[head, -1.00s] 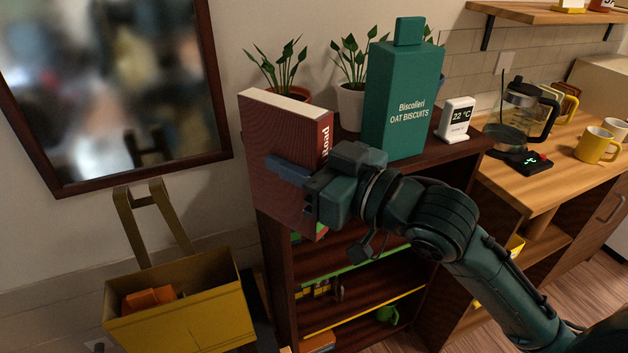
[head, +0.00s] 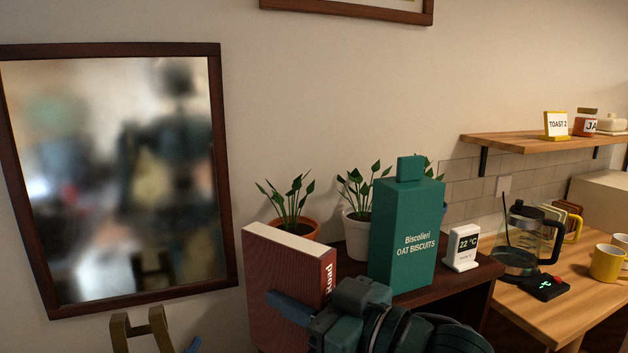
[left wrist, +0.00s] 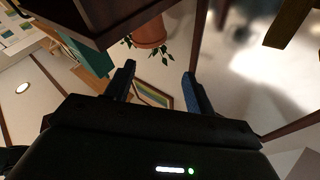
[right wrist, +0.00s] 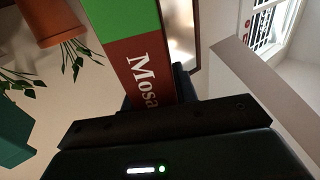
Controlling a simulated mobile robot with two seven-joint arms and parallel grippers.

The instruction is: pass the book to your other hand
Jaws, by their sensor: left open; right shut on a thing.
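A red-brown book (head: 285,275) stands upright beside the left end of the dark shelf unit, its white-lettered spine facing right. My right gripper (head: 300,307) is shut on it from the right; one blue finger lies across the cover. In the right wrist view the book's spine (right wrist: 148,75) shows the letters "Mosa" between the fingers. My left gripper (left wrist: 157,88) is open and empty in the left wrist view, with a potted plant and the shelf unit beyond it. In the head view only a small blue tip of it (head: 193,345) shows at the bottom edge, left of the book.
Potted plants (head: 291,226), a teal biscuit bottle (head: 407,240) and a white thermometer (head: 462,248) stand on the shelf unit (head: 460,285) close to the book. A framed mirror (head: 228,200) hangs on the left wall.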

